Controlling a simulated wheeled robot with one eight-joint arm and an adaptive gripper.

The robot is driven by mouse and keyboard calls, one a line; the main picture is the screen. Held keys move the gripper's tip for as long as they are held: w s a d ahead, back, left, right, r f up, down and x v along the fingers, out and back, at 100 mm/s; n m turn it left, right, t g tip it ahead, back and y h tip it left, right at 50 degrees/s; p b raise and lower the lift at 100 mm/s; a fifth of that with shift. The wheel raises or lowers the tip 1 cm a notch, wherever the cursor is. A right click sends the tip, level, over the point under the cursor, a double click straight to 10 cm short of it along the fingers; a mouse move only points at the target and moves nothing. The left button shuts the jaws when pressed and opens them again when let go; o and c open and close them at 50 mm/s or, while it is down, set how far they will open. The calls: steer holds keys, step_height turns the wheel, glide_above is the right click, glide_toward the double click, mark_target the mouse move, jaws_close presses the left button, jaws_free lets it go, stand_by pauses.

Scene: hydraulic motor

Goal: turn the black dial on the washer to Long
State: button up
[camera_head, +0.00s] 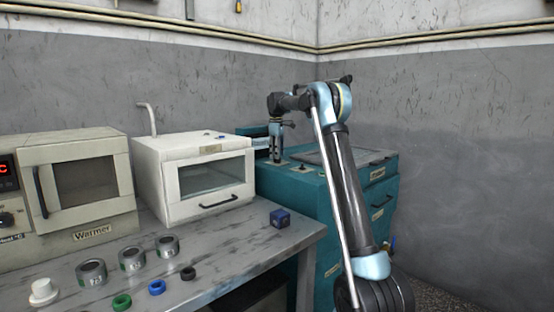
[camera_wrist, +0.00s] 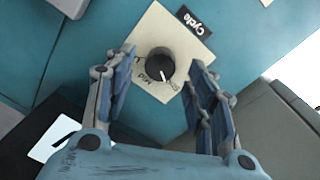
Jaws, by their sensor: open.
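The black dial (camera_wrist: 160,64) is on a cream label plate (camera_wrist: 143,40) on the washer's teal top in the wrist view. Its white pointer mark points down and slightly right in the picture. Small lettering beside it seems to include "Mid"; the rest is hard to read. A black "Cycle" tag (camera_wrist: 194,20) lies above. My gripper (camera_wrist: 162,60) is open, one finger left of the dial and one right, with gaps to both. In the head view my gripper (camera_head: 277,155) points down over the back left of the teal washer (camera_head: 284,190); the dial is hard to make out there.
A white oven-like box (camera_head: 160,165) and a warmer (camera_head: 85,190) stand on the grey bench (camera_head: 225,250) at left. Several cans, coloured rings and a blue cube (camera_head: 280,218) lie on the bench. A wall rises behind the washer.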

steer(key=shift+f, duration=0.95)
steer(key=c, duration=1.1)
steer(key=shift+o, duration=0.2)
steer(key=shift+w, duration=0.1)
